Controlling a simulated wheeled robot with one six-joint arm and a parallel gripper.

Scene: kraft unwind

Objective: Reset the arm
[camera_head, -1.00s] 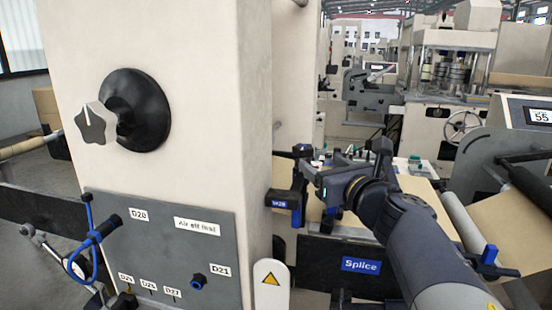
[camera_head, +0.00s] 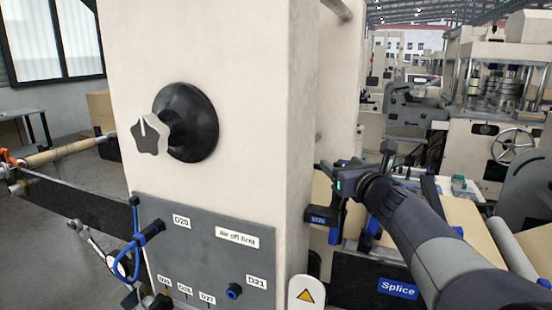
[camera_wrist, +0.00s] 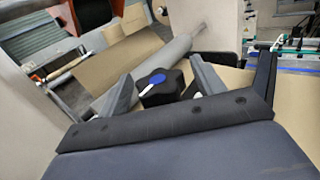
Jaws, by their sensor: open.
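My gripper (camera_head: 347,168) is at the right of the beige column (camera_head: 220,90) in the head view, with my arm reaching in from the lower right. In the wrist view my gripper (camera_wrist: 160,90) has its two fingers apart. A black knob (camera_wrist: 160,86) with a blue and white pointer shows between and beyond the fingers. I cannot tell whether the fingers touch it. In the head view, a dark part with a blue label (camera_head: 322,217) sits just below my gripper, beside the column.
A large black dial with a grey star knob (camera_head: 152,134) sticks out of the column. Below it is a grey panel (camera_head: 200,255) with a blue hose (camera_head: 128,250). A Splice bar (camera_head: 398,288) runs under my arm. Brown web and a grey roller (camera_wrist: 165,62) lie beyond.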

